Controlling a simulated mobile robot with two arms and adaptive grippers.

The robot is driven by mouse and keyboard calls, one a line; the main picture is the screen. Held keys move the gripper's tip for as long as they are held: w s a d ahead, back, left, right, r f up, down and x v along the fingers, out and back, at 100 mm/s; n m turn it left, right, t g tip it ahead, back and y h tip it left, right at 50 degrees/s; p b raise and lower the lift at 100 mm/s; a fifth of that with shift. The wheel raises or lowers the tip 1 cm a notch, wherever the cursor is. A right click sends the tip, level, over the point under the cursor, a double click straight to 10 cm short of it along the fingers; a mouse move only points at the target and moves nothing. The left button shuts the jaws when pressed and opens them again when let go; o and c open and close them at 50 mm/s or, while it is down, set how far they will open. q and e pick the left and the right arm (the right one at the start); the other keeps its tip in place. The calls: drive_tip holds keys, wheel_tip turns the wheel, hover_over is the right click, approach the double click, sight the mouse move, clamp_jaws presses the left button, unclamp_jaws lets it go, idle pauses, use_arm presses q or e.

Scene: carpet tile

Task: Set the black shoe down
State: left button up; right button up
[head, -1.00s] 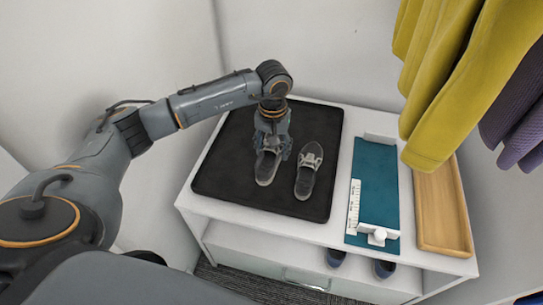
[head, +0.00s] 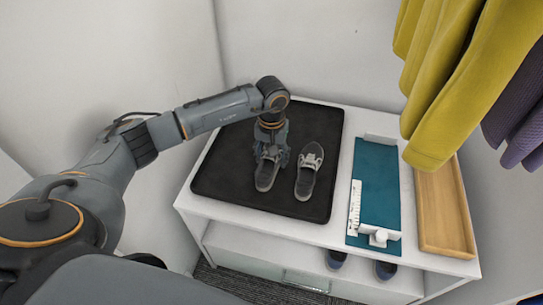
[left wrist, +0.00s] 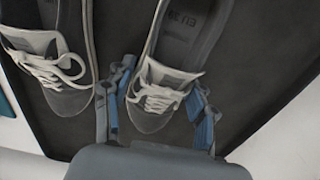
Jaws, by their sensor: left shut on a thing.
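A dark, black-grey shoe (head: 265,178) with pale laces is in my left gripper (head: 270,156), at the middle of a black mat (head: 225,178). In the left wrist view the gripper's blue-padded fingers (left wrist: 160,112) stand on either side of this shoe (left wrist: 184,42), by its laces. It is upright and level, at or very close to the mat; I cannot tell if the sole touches. A matching shoe (head: 307,172) stands on the mat just to the right, apart and roughly parallel; it also shows in the left wrist view (left wrist: 73,101). My right gripper is not in view.
The mat lies on a white shelf unit (head: 277,226). To its right are a teal mat with a white measuring device (head: 378,236) and a wooden tray (head: 440,215). Yellow clothing (head: 450,80) hangs above them. Blue shoes (head: 385,269) sit on the lower shelf.

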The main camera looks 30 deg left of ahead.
use_arm(q)
drive_tip(key=o, duration=1.2)
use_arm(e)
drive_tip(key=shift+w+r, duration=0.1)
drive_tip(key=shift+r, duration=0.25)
use_arm(q)
drive_tip(key=shift+r, duration=0.2)
wheel_tip(320, 180, up, 12)
drive_tip(key=shift+f+p, duration=0.1)
drive_tip(key=shift+p, duration=0.6)
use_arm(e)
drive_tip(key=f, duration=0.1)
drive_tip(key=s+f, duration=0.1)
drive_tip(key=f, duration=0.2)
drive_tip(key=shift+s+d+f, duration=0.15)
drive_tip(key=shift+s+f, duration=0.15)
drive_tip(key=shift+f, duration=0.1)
